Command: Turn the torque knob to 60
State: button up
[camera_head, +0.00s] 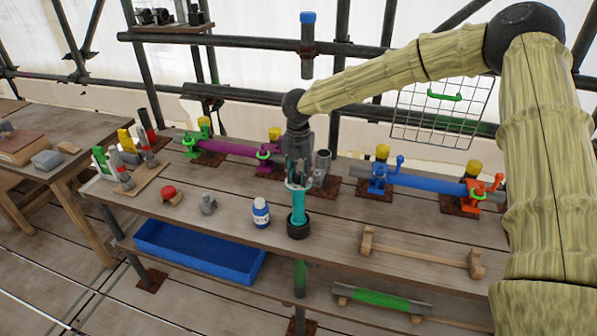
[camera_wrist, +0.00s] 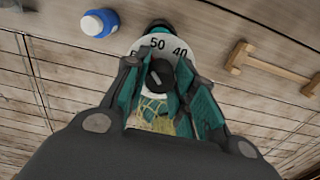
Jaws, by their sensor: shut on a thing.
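A teal torque tool (camera_head: 298,210) stands upright in a black base on the bench. Its white dial (camera_wrist: 158,43) shows 50 and 40, with another number at left partly hidden by a finger. The dark torque knob (camera_wrist: 160,74) sits in the dial's middle; a lighter mark shows on it, too small to read against the scale. My gripper (camera_head: 297,172) points down over the top of the tool. In the wrist view, its fingers (camera_wrist: 158,66) are either side of the knob and shut on it. The fingers hide much of the dial's lower part.
A blue-and-white bottle (camera_head: 261,212) stands close left of the tool. A wooden bar holder (camera_head: 420,255) lies to the right. Purple (camera_head: 230,147) and blue (camera_head: 425,184) tubes in clamps line the back. A blue bin (camera_head: 195,252) sits below.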

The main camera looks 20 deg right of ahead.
aim_at(298, 174)
jog(key=n+p, duration=0.1)
jog(key=n, duration=0.4)
dwell(0.5)
jog(key=o, duration=1.1)
jog(key=shift+c, duration=0.2)
notch_tip(298, 174, up, 12)
